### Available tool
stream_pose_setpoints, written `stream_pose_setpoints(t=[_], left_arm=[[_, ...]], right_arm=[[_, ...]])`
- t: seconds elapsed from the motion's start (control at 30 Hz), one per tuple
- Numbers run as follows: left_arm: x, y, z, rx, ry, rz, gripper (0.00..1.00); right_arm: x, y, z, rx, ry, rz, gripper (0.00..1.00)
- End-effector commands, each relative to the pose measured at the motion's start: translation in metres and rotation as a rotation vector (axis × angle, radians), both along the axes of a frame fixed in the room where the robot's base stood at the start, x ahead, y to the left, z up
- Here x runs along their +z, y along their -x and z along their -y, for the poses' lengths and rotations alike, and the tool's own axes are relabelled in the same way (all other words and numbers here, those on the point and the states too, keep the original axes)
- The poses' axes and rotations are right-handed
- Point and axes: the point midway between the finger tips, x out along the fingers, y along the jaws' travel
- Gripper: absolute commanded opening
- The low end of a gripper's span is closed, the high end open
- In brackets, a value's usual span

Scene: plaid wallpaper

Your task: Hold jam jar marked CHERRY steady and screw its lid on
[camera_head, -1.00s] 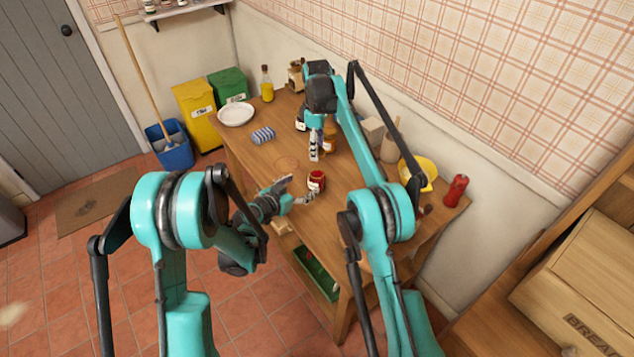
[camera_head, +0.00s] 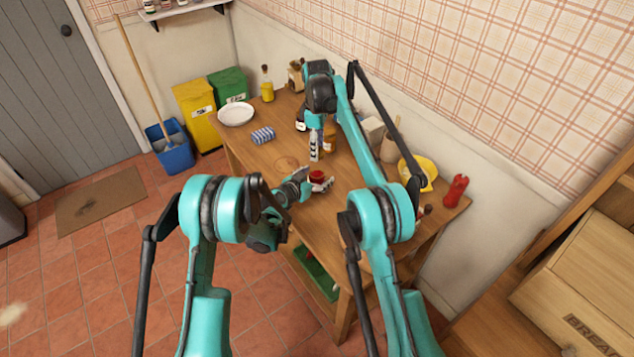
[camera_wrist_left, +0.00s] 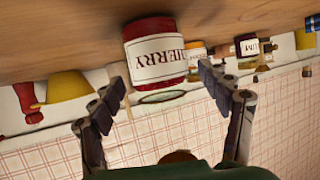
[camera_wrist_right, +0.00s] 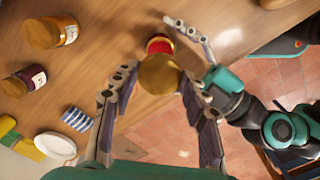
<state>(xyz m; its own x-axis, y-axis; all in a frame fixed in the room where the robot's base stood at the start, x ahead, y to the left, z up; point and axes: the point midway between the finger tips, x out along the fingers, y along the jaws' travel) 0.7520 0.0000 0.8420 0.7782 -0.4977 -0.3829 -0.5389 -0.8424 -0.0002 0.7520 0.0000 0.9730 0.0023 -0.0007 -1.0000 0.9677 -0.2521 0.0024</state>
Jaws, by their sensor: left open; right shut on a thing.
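The red jar marked CHERRY (camera_head: 316,176) stands on the wooden table, and its label reads upside down in the left wrist view (camera_wrist_left: 155,58). Its glass mouth shows there without a lid. My left gripper (camera_head: 320,183) is open, with its fingers on either side of the jar; I cannot tell whether they touch it. My right gripper (camera_head: 315,148) points down above the table, behind the jar in the head view. It is shut on a gold lid (camera_wrist_right: 160,75), apart from the jar, which shows red beyond it in the right wrist view (camera_wrist_right: 159,45).
An amber jar (camera_head: 329,141) and a dark plum-labelled jar (camera_wrist_left: 247,47) stand behind the right gripper. A striped cloth roll (camera_head: 263,135) and a white plate (camera_head: 236,114) lie at the far left of the table.

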Motion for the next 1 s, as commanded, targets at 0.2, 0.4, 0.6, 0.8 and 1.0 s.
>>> stream_pose_setpoints(t=[0.2, 0.4, 0.6, 0.8, 1.0], left_arm=[[0.0, 0.0, 0.0, 0.0, 0.0, 0.0, 0.24], [0.0, 0.0, 0.0, 0.0, 0.0, 0.0, 0.0], [0.0, 0.0, 0.0, 0.0, 0.0, 0.0, 0.0], [0.0, 0.0, 0.0, 0.0, -0.001, -0.001, 0.0], [0.0, 0.0, 0.0, 0.0, -0.001, -0.001, 0.0]], right_arm=[[0.0, 0.0, 0.0, 0.0, 0.0, 0.0, 0.36], [-0.003, 0.0, 0.0, 0.0, 0.0, 0.0, 0.36], [-0.032, 0.0, 0.001, 0.0, 0.0, -0.001, 0.36], [-0.05, 0.0, 0.001, 0.0, -0.001, -0.002, 0.36], [-0.05, 0.0, 0.002, 0.0, -0.001, -0.002, 0.36]])
